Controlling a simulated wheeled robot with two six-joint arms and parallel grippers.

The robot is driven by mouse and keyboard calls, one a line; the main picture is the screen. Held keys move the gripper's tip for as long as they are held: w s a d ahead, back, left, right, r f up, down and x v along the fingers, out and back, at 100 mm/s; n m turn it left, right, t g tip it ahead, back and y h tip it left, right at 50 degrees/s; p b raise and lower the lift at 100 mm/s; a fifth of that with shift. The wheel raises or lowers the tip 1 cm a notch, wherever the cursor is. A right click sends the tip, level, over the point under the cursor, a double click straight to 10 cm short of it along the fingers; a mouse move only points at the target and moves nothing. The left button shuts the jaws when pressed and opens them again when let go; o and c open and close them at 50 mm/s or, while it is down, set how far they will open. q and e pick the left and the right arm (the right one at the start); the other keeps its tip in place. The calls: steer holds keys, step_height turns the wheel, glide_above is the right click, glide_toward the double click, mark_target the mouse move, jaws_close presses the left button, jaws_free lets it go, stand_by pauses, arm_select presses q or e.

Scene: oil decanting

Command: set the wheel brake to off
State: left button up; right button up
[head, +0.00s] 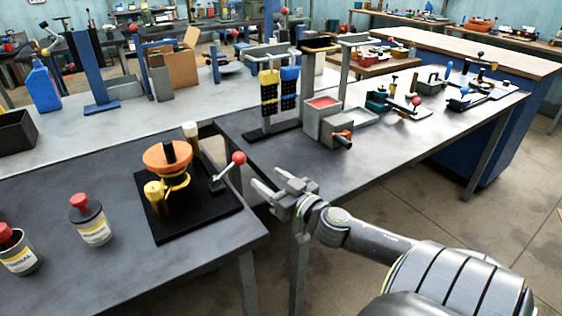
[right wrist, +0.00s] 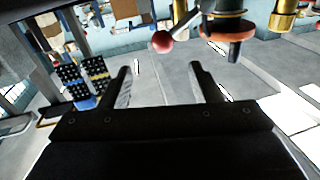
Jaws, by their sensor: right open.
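A lever with a red ball knob (head: 239,158) leans up and to the right from a small dark green block (head: 217,184). The block sits on a black base plate (head: 190,224) beside an orange round part (head: 167,158), above a brass ring and next to a brass cylinder (head: 154,194). No brake marking is readable. My right gripper (head: 267,184) is open and empty, just right of and below the knob, apart from it. In the right wrist view, the red knob (right wrist: 162,42) shows beyond the gap between the open fingers (right wrist: 161,82). My left gripper is out of view.
A rack with yellow and blue perforated strips (head: 269,90) and a grey box (head: 322,118) stand on the right table. A narrow gap separates the tables.

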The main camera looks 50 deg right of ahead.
steer(key=shift+s+a, duration=0.1)
steer(key=shift+s, duration=1.55)
steer(key=shift+f, duration=0.15)
